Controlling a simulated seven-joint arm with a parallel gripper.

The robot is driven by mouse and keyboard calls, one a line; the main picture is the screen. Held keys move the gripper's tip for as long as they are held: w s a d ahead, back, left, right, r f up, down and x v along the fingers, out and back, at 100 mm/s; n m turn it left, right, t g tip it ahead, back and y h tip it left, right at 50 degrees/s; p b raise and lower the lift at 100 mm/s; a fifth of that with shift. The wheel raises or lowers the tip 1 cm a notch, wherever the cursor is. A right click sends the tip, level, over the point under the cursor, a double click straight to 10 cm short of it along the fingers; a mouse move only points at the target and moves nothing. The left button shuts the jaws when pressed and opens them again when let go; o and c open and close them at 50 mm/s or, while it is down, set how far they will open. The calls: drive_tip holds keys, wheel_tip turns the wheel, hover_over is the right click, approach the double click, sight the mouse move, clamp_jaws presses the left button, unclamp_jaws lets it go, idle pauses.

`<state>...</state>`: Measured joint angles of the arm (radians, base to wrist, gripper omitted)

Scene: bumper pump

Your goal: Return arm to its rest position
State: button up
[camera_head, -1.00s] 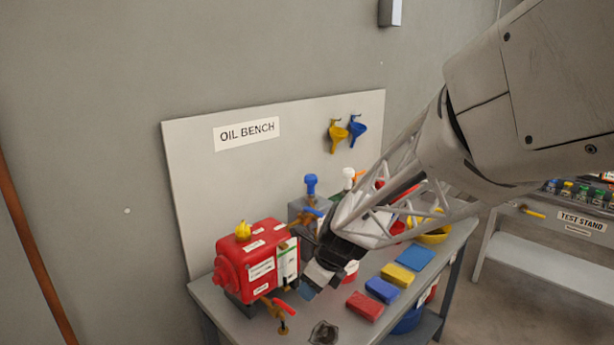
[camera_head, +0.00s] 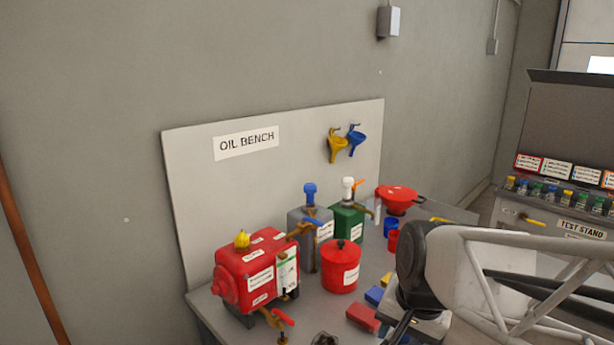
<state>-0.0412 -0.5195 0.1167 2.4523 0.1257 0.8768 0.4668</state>
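My arm (camera_head: 530,275) reaches in from the right edge. Its wrist (camera_head: 418,265) is above the front right part of the oil bench. My gripper (camera_head: 402,328) is only partly seen at the bottom, below the wrist, and its fingertips are hard to make out. I cannot tell whether it is open or shut, or whether it holds anything. The red and blue blocks lie just left of it and are partly hidden by it.
A red tank (camera_head: 232,285), a grey can (camera_head: 300,250), a green can (camera_head: 347,222), a red lidded pot (camera_head: 341,268) and a red funnel (camera_head: 397,197) stand on the bench. Red (camera_head: 362,317) and blue (camera_head: 374,295) blocks lie in front. The test stand (camera_head: 572,205) is at right.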

drive_tip(key=s+d+n+h, duration=0.1)
drive_tip(key=s+d+n, duration=0.2)
drive_tip(key=s+n, duration=0.2)
drive_tip(key=shift+s+d+r, duration=0.3)
drive_tip(key=shift+s+r, duration=0.1)
drive_tip(key=shift+s, duration=0.25)
